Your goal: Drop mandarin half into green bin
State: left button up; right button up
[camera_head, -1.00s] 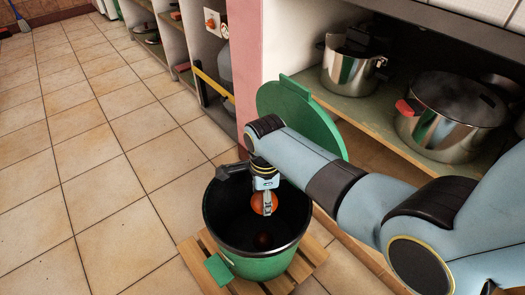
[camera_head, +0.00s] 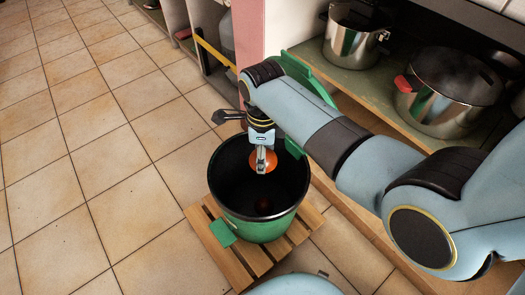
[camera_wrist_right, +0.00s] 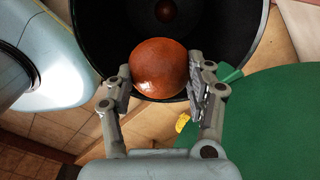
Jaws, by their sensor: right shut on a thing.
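My right gripper (camera_head: 262,168) is shut on the orange mandarin half (camera_head: 265,158), which hangs over the open mouth of the green bin (camera_head: 255,228). In the right wrist view, the mandarin half (camera_wrist_right: 160,68) sits between the two fingers (camera_wrist_right: 160,95), with the black bin interior (camera_wrist_right: 95,25) behind it. A dark reddish round thing (camera_head: 264,204) shows inside the bin below; whether it is an object or a reflection is unclear. The green lid (camera_head: 301,68) stands up behind the bin, partly hidden by my right arm. My left gripper is not in view.
The bin stands on a slatted wooden base (camera_head: 215,245) on the tiled floor (camera_head: 100,150). At right is an open shelf (camera_head: 350,90) with steel pots (camera_head: 450,103). A pink post (camera_head: 249,30) rises behind the bin. The floor at left is clear.

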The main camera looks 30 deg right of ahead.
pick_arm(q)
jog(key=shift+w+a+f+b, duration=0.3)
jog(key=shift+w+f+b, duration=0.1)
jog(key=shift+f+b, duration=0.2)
pick_arm(e)
jog(key=shift+f, duration=0.9)
jog(key=o, duration=1.2)
notch_tip(320, 180, up, 12)
jog(key=shift+r, duration=0.1)
